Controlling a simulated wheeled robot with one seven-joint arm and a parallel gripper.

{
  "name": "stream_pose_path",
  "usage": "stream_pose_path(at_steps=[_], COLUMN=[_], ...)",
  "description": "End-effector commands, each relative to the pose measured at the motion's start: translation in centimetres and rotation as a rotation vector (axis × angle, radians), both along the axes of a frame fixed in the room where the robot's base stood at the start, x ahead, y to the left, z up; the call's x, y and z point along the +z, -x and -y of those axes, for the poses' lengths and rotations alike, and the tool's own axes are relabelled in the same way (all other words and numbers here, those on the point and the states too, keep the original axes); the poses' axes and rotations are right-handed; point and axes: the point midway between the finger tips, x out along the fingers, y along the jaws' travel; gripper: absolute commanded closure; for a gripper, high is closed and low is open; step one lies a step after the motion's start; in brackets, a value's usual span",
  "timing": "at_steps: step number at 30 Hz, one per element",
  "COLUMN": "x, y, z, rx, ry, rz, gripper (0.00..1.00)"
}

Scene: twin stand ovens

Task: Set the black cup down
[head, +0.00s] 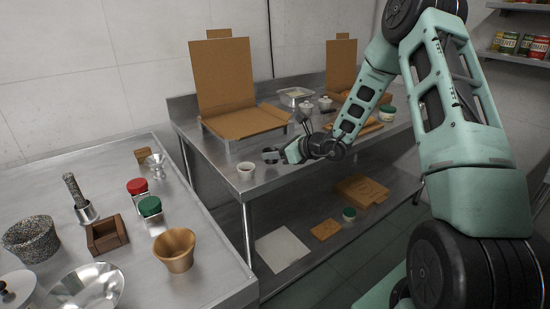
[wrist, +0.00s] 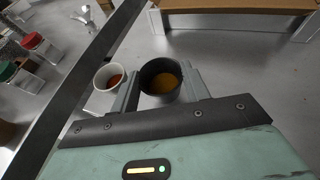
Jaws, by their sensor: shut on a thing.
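The black cup (wrist: 147,76) with orange-yellow contents sits between the two fingers of my gripper (wrist: 160,84) in the wrist view. My gripper is shut on it. In the head view my gripper (head: 273,156) is over the front left part of the steel table (head: 285,178), and the cup is mostly hidden by the fingers. The cup looks upright. I cannot tell whether its base touches the table top.
A white cup with red contents (head: 246,170) stands just left of my gripper; it also shows in the wrist view (wrist: 108,77). An open cardboard box (head: 246,122) stands behind. A gap separates this table from the left counter (head: 205,262). Bare steel lies right of the black cup.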

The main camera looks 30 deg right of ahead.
Motion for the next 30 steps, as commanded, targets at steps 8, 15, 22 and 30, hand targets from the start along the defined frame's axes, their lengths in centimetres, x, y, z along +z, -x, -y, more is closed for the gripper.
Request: stream_pose_path(at_steps=[8,15,22,30], x=[-2.0,-2.3,-2.3,-1.9], y=[0.0,0.0,0.0,0.0], z=[0.0,0.0,0.0,0.0], rx=[0.001,0.002,0.001,0.001], ry=[0.001,0.001,0.000,0.000], rz=[0.002,0.001,0.000,0.000], gripper=[0.76,0.76,0.32,0.32])
